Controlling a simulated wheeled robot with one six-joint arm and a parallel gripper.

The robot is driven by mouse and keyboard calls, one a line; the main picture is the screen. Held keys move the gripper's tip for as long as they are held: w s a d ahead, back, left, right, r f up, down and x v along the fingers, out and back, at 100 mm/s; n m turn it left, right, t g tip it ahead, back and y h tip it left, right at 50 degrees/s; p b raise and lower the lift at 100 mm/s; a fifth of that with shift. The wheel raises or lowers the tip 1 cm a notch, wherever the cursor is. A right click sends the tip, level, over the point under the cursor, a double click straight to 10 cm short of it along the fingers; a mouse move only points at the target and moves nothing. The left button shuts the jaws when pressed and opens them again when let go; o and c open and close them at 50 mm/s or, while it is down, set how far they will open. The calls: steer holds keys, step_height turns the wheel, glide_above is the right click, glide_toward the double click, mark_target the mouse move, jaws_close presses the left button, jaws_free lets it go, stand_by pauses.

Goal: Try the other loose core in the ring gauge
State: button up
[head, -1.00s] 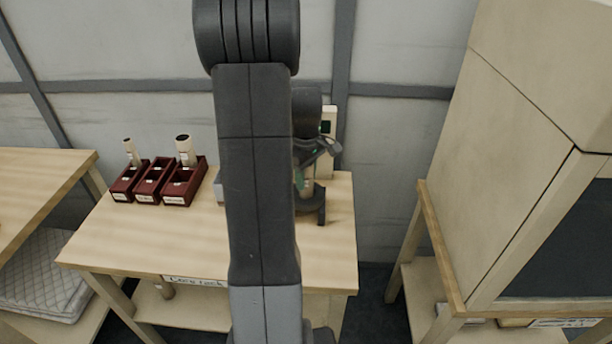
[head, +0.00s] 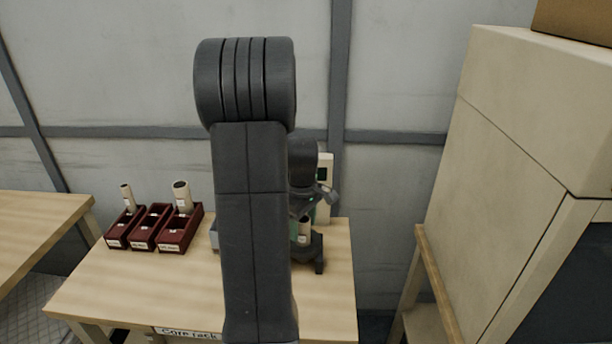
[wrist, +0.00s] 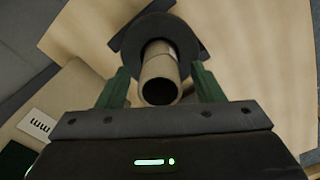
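A tan cardboard core (wrist: 159,76) stands in the middle of the wrist view, its open dark end toward the camera. The dark ring gauge (wrist: 190,38) lies behind it; the core seems to stand in the ring, but its lower end is hidden. My gripper (wrist: 158,72) has its green fingers on either side of the core, with a gap showing on both sides. In the head view my gripper (head: 318,200) is just above the core (head: 303,233) and the ring gauge (head: 312,252), partly hidden by my arm.
Several dark red bins stand at the table's left; one core (head: 127,197) leans up from the left bin (head: 122,228), another (head: 182,196) from the right bin (head: 178,235). A pale device (head: 325,180) stands behind the gauge. A large beige cabinet (head: 530,130) is at right.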

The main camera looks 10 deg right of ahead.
step_height(320, 180, up, 14)
stand_by(0.6)
steer(key=shift+f, duration=0.15)
step_height(320, 180, down, 14)
steer(key=shift+r, duration=0.25)
stand_by(0.4)
